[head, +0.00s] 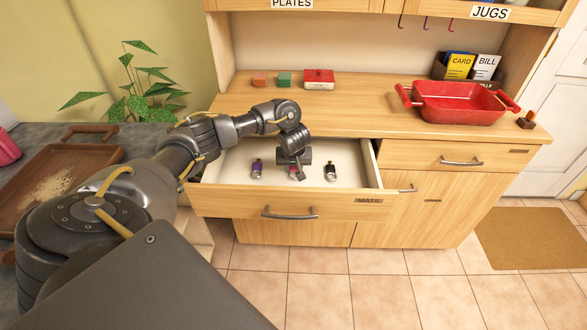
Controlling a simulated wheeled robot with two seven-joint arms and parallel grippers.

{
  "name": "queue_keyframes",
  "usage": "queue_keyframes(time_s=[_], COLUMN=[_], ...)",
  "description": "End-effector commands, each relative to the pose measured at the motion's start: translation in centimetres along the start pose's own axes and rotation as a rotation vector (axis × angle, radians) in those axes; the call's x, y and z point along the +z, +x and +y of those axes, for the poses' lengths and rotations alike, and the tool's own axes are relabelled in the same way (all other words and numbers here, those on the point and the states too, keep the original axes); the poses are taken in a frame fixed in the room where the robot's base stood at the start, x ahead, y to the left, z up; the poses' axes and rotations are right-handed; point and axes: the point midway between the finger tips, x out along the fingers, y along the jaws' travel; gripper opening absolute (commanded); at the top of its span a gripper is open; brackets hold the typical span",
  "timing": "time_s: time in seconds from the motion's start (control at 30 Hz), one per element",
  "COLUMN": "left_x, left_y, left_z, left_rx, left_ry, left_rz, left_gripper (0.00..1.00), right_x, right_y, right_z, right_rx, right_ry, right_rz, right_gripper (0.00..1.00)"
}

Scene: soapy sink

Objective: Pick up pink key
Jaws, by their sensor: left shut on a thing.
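The pink key (294,174) lies in the open drawer (225,203), between a purple key (257,169) on its left and a black key (331,172) on its right. My left gripper (295,170) reaches down into the drawer and is shut on the pink key. The gripper hides most of the key, and only a small pink and silver part shows below it. I cannot tell whether the key touches the drawer floor. My right gripper is not in view.
The drawer front with its handle (290,213) sticks out from the wooden cabinet. On the countertop stand a red tray (458,104), a red box (319,79) and two small blocks. A brown tray (60,178) lies on the grey counter at left, near a plant (140,95).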

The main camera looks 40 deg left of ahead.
Motion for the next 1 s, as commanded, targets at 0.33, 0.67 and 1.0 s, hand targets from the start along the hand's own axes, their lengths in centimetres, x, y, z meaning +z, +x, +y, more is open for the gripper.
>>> queue_keyframes(time_s=[0.33, 0.67, 1.0], left_x=[-0.4, -0.9, 3.1], left_y=[-1.0, -8.3, -14.5], left_z=[0.1, 1.8, 5.5], left_rx=[0.002, 0.003, 0.001], left_ry=[-0.001, 0.006, 0.003], left_rz=[0.001, 0.003, -0.002], left_gripper=[0.08, 0.08, 0.08], right_x=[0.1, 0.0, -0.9], right_y=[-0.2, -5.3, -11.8], right_z=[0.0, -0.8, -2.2], right_rx=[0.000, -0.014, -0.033], right_ry=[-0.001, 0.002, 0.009], right_rz=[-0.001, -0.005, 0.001], right_gripper=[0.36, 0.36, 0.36])
